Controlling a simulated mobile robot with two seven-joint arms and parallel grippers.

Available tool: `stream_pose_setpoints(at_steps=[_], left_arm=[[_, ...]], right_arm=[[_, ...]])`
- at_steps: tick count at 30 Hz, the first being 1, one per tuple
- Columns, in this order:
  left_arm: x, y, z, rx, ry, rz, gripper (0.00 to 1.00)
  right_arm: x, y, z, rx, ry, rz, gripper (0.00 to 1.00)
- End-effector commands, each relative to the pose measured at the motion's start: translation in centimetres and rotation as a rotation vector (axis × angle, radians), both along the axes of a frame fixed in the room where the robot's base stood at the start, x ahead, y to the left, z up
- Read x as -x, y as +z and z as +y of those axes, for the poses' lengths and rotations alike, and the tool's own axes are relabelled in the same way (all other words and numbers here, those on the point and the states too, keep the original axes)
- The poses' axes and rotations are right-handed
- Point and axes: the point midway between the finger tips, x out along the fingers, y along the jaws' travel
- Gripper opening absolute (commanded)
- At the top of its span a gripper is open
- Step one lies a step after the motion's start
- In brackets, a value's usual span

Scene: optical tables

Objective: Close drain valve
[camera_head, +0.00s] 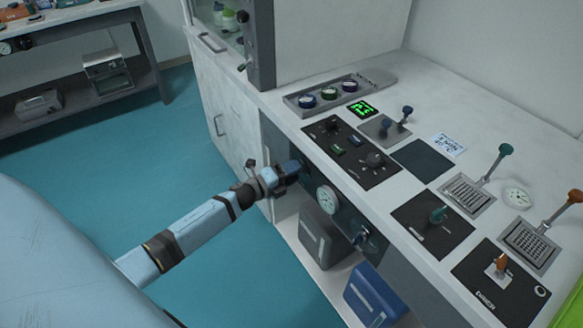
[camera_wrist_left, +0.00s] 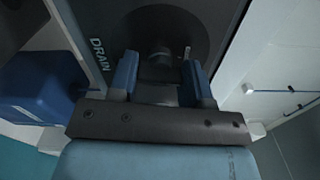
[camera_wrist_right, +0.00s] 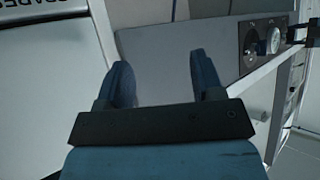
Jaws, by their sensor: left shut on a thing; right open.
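The knob's turn angle is hard to tell. My right gripper (camera_wrist_right: 165,82) is open and empty in the right wrist view, apart from the panel; it does not show in the head view.
On the front panel, a round gauge (camera_head: 327,198) and a blue-handled valve (camera_head: 368,240) sit right of my left gripper. Below are a grey box (camera_head: 322,235) and a blue box (camera_head: 375,295). The counter above holds control panels and levers (camera_head: 503,152). The floor at left is clear.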

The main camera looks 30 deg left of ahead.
Motion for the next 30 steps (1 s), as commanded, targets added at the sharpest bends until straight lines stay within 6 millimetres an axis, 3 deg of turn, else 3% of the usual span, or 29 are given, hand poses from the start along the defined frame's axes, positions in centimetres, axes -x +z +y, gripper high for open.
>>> stream_pose_setpoints(at_steps=[10, 27, 28, 30], left_arm=[[-0.11, 0.24, -0.04, 0.137, 0.0, 0.053, 0.21], [-0.1, 0.18, -0.07, 0.164, -0.001, 0.064, 0.21], [-0.1, 0.19, -0.07, 0.164, -0.001, 0.064, 0.49], [-0.09, 0.17, -0.07, 0.164, 0.0, 0.065, 0.65]], right_arm=[[0.1, 0.24, -0.1, -0.003, -0.007, 0.019, 0.61], [-0.06, 0.53, -0.13, -0.006, -0.009, 0.015, 0.61], [-0.07, 0.54, -0.13, -0.006, -0.009, 0.015, 0.61], [-0.07, 0.55, -0.13, -0.006, -0.009, 0.015, 0.61]])
